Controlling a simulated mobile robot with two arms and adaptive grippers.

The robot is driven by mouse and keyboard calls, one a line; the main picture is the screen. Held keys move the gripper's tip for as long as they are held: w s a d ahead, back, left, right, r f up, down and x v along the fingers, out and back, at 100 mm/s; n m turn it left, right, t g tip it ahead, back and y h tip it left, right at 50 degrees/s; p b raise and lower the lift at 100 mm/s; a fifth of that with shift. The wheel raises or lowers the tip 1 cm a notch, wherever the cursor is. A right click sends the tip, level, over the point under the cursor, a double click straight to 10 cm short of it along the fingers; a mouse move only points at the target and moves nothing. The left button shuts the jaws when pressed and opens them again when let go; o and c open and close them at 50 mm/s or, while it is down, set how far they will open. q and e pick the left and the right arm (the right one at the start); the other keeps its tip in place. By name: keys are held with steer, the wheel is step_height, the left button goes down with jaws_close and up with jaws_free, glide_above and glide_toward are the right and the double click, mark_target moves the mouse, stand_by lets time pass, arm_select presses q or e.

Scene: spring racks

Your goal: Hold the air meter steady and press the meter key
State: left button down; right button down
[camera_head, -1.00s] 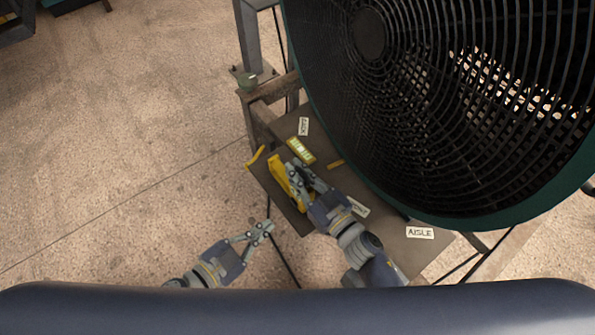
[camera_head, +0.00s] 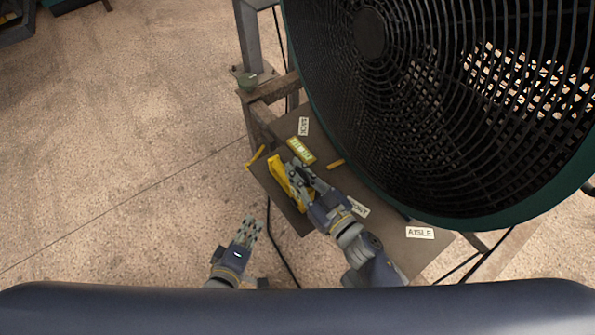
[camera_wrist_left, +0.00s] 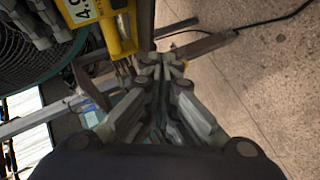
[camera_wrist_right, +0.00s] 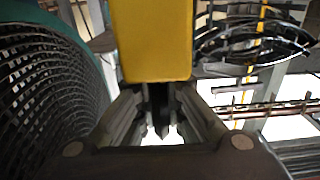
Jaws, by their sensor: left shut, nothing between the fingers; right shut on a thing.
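The yellow air meter (camera_head: 279,171) is on the small table below the big fan. My right gripper (camera_head: 293,172) is shut on it from the fan side. In the right wrist view the meter's yellow body (camera_wrist_right: 152,40) fills the space ahead of the fingers (camera_wrist_right: 160,125). In the left wrist view the meter (camera_wrist_left: 121,30) shows its display (camera_wrist_left: 80,10) at the top, with part of my right gripper beside it. My left gripper (camera_head: 250,223) is shut and empty, below and left of the meter, apart from it. I cannot make out the key.
The large fan (camera_head: 450,100) in a dark green ring stands close at the right. The table (camera_head: 300,215) carries a yellow-green level (camera_head: 300,151) and white labels, one reading AISLE (camera_head: 420,232). Open floor (camera_head: 120,170) lies to the left.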

mark_target(282, 208)
arm_select(q)
steer(key=w+d, duration=0.4)
steer(key=d, duration=0.2)
steer(key=shift+w+d, duration=0.4)
steer(key=shift+w+d, duration=0.1)
stand_by(1.1)
steer(key=shift+w+d, duration=0.2)
steer(key=shift+d, duration=0.05)
stand_by(0.4)
steer(key=shift+s+a, duration=0.3)
steer(key=shift+a, duration=0.1)
steer(key=s+a, duration=0.3)
steer(key=a, duration=0.2)
steer(key=shift+s, duration=0.25)
stand_by(0.3)
steer(key=shift+d, duration=0.1)
stand_by(0.3)
